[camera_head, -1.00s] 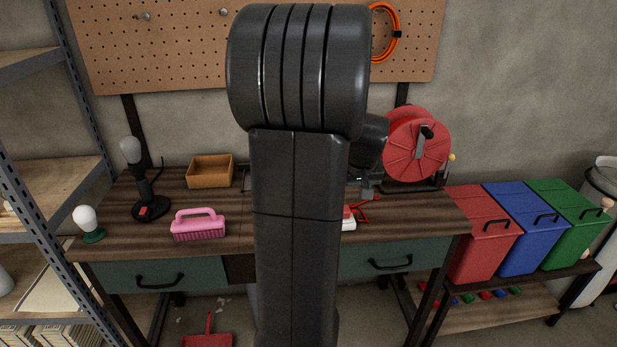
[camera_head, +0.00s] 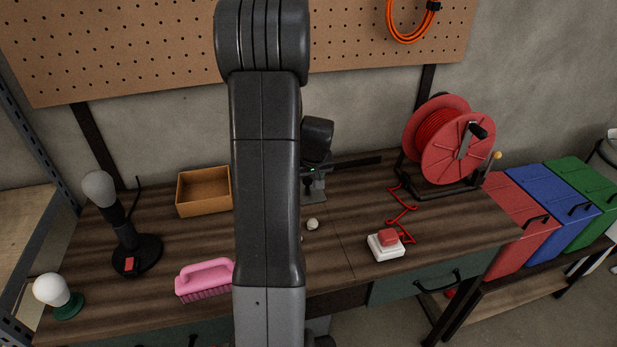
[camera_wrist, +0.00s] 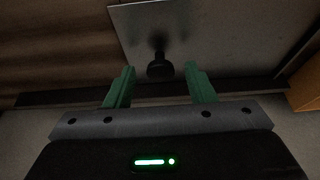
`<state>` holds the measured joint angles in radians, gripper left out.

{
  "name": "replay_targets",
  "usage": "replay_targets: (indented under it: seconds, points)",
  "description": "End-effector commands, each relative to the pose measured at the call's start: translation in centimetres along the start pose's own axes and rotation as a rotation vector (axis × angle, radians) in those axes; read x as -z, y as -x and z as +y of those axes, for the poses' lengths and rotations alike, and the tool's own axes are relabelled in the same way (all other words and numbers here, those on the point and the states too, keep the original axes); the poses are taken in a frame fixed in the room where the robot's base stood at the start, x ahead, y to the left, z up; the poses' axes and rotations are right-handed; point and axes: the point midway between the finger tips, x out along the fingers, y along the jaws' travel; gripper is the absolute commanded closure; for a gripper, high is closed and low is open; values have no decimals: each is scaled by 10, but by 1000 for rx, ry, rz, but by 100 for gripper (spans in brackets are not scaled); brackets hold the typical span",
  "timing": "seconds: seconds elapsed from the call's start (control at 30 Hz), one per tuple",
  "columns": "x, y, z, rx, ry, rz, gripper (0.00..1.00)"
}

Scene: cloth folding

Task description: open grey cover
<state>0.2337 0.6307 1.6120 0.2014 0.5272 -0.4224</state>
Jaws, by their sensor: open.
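The grey cover (camera_wrist: 230,35) is a flat plate in the upper part of the wrist view, with a dark round knob (camera_wrist: 160,68) standing out from it. My gripper (camera_wrist: 161,82) has its two green fingers apart, one on each side of the knob, with gaps to both. Whether the fingertips reach the cover's depth I cannot tell. In the head view a small piece of grey plate (camera_head: 318,194) shows at the back of the workbench, right of my arm. My arm hides the rest of that area, and the fingers are not clear there.
A red button box (camera_head: 386,246) and a red cable reel (camera_head: 455,145) stand at right. A pegboard (camera_head: 150,45) hangs behind.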

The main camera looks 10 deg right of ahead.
Motion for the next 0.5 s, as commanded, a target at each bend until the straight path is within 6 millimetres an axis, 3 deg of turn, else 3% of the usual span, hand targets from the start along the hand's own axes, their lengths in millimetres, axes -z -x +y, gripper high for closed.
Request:
replay_targets:
  seconds: [0.2,0.43,0.5]
  points:
    - [0,0,0,0,0,0,52]
    - [0,0,0,0,0,0,98]
    - [0,0,0,0,0,0,100]
